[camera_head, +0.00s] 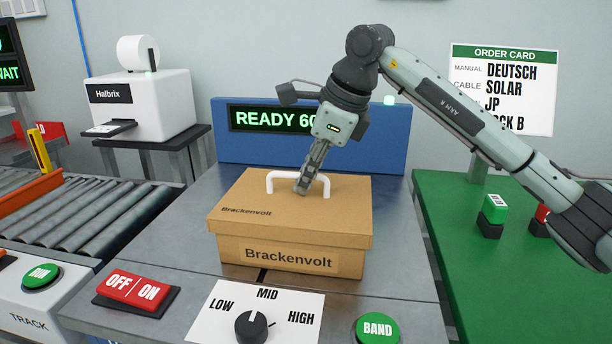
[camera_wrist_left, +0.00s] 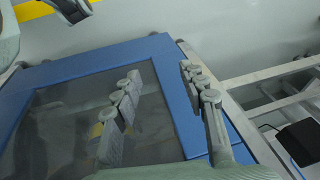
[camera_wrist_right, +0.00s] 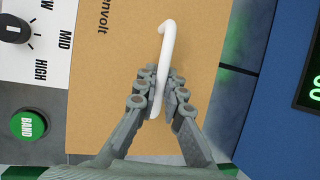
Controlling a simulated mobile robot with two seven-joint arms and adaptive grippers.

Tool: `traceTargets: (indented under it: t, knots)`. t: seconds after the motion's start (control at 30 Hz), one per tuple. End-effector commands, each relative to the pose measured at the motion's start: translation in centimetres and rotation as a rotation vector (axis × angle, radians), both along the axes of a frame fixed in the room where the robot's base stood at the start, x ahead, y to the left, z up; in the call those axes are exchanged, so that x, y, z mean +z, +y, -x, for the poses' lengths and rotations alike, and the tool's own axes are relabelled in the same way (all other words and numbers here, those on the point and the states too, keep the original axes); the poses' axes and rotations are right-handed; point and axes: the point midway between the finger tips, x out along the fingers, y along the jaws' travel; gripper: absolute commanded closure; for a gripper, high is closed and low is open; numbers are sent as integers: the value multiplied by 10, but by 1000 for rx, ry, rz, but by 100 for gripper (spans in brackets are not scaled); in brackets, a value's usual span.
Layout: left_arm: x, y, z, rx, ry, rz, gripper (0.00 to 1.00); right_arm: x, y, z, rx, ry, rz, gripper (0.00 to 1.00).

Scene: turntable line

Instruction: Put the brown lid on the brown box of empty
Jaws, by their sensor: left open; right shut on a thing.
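The brown lid (camera_head: 245,205) lies on top of the brown box (camera_head: 225,252) in the head view and covers its opening. Both bear the name Brackenvolt. A white handle (camera_head: 326,188) stands on the lid. My right gripper (camera_head: 304,188) is shut on this handle. In the right wrist view, the fingers (camera_wrist_right: 168,98) close around the white handle (camera_wrist_right: 163,55) above the brown lid (camera_wrist_right: 215,60). My left gripper (camera_wrist_left: 165,125) is open and empty in the left wrist view, near a blue-framed panel. The left gripper is not in the head view. The box's inside is hidden.
The box stands on a grey metal table (camera_head: 190,225) before a blue panel (camera_head: 385,140) reading READY. In front are a red OFF/ON switch (camera_head: 134,288), a dial (camera_head: 251,326) and a green BAND button (camera_head: 377,328). A roller conveyor (camera_head: 95,215) is left; a green table (camera_head: 500,280) is right.

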Motion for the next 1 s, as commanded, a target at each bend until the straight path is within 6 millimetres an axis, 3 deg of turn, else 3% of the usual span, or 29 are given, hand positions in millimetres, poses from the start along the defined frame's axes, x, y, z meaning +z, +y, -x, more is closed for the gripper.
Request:
traceTargets:
  t: [0.37, 0.4, 0.57, 0.87, 1.0]
  knots:
    - [0, 0, 0, 0, 0, 0, 58, 0, 0, 0, 0, 0, 1, 100]
    - [0, 0, 0, 0, 0, 0, 58, 0, 0, 0, 0, 0, 1, 86]
    - [0, 0, 0, 0, 0, 0, 58, 0, 0, 0, 0, 0, 1, 67]
    - [0, 0, 0, 0, 0, 0, 58, 1, -1, 0, 0, 0, 1, 67]
    - [0, 0, 0, 0, 0, 0, 58, 13, -5, 3, -1, -1, 1, 67]
